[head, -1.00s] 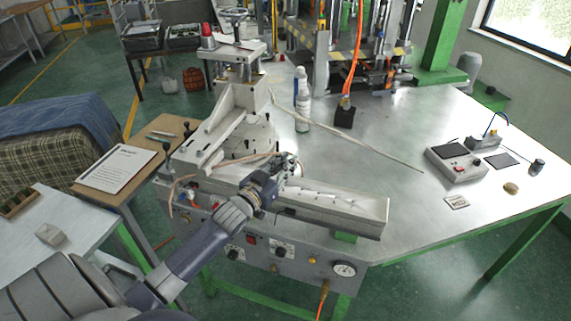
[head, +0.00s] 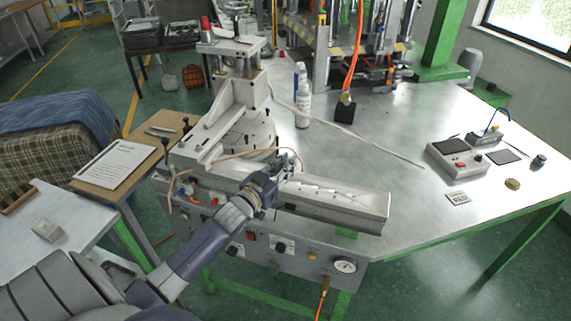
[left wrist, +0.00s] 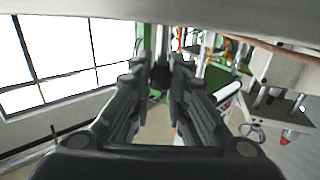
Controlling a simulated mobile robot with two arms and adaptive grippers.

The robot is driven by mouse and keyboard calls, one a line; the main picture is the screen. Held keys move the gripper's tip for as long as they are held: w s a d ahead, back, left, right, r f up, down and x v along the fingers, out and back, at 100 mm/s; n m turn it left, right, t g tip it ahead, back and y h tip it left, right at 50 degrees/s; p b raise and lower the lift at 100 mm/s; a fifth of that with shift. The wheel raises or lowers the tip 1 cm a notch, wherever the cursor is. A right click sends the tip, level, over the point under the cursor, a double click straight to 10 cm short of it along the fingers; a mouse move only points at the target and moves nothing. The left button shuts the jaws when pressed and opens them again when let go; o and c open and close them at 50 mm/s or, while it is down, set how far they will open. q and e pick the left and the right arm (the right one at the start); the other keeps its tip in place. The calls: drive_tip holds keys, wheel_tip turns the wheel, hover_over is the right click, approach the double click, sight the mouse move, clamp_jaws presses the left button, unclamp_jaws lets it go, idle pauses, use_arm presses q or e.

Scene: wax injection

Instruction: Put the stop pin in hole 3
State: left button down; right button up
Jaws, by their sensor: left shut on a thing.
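My left gripper (head: 287,163) is over the near side of the white wax machine (head: 225,165), close to the left end of its long tray (head: 340,203). In the left wrist view the two fingers (left wrist: 160,73) reach forward and nearly meet. They are shut on a small dark thing (left wrist: 160,78) at their tips, which is likely the stop pin; its shape is hard to make out. In the head view my gripper hides what it holds. The numbered holes cannot be told apart, so I cannot tell which one is hole 3. My right gripper is not in view.
A thin hose (head: 292,150) arches close to my gripper. A white bottle (head: 302,95) and a black block with an orange hose (head: 344,108) stand behind on the metal table (head: 400,140). A control box (head: 457,160) is at the right. The table's middle is mostly clear.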

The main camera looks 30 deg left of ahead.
use_arm(q)
drive_tip(key=shift+f, duration=0.5)
drive_tip(key=c, duration=1.5)
unclamp_jaws()
drive_tip(key=shift+o, duration=0.2)
drive_tip(key=s, duration=1.2)
